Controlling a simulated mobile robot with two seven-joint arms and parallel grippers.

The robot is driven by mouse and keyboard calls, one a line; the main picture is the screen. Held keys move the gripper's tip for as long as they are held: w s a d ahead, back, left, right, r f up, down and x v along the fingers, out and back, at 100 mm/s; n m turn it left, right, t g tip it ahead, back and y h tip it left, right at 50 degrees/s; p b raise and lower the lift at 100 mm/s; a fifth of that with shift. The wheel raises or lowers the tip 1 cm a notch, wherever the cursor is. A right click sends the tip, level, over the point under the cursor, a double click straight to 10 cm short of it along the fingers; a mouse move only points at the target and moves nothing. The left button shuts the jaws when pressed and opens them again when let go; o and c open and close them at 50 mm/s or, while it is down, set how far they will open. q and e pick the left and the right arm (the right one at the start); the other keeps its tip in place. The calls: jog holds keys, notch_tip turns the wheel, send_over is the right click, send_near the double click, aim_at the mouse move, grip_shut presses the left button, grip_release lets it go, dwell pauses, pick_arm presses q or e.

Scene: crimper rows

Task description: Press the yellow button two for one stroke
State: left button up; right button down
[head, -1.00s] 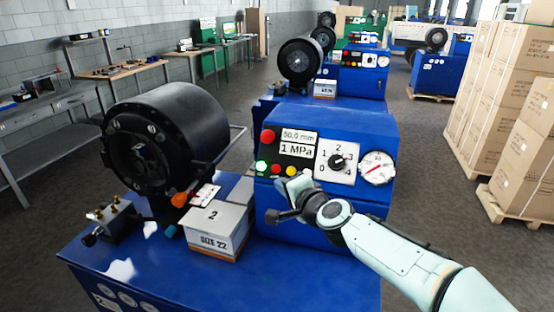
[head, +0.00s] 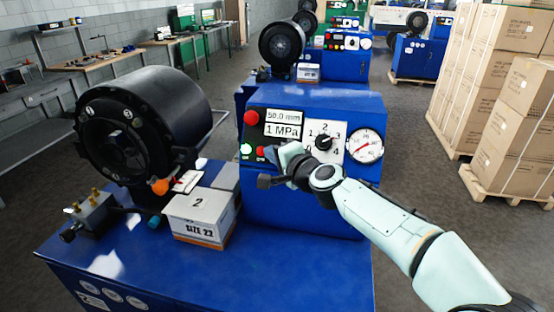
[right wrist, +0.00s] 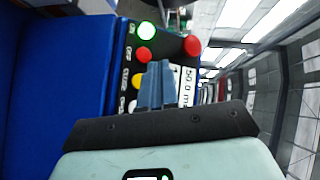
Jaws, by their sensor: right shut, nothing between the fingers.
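The blue machine beside the box marked 2 has a black button panel (head: 292,146). In the right wrist view, the yellow button (right wrist: 138,82) sits below the red button (right wrist: 144,55) and the green button (right wrist: 147,30) in one row. In the head view my right gripper hides the yellow button. My right gripper (head: 284,149) is shut and empty, in front of the panel. In the right wrist view its fingertips (right wrist: 158,66) lie just right of the yellow button; I cannot tell whether they touch the panel. My left gripper is not in view.
A large red button (head: 251,118), a display reading 50.0 mm and 1 MPa (head: 283,124), a rotary knob (head: 324,142) and a gauge (head: 365,146) are close by. The box marked 2 (head: 201,213) and a black crimper head (head: 145,125) stand left. Stacked cartons (head: 470,80) stand right.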

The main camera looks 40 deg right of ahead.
jog(key=shift+w+d+f+b, duration=0.65)
jog(key=shift+d+f, duration=0.05)
jog(key=shift+d, duration=0.1)
jog(key=shift+w+d+f+b, duration=0.6)
jog(key=shift+w+d+f, duration=0.05)
jog(key=shift+d, duration=0.15)
jog(key=shift+w, duration=0.1)
dwell(0.9)
jog(key=shift+w+d+f, duration=0.1)
jog(key=shift+d+f, duration=0.1)
jog(key=shift+d, duration=0.05)
jog(key=shift+w+d+f+b, duration=0.25)
jog(key=shift+d+b, duration=0.05)
jog(key=shift+b, duration=0.3)
dwell(0.6)
jog(key=shift+s+a+r+p, duration=0.45)
jog(key=shift+a+p, duration=0.05)
jog(key=shift+a, duration=0.1)
jog(key=shift+r, duration=0.1)
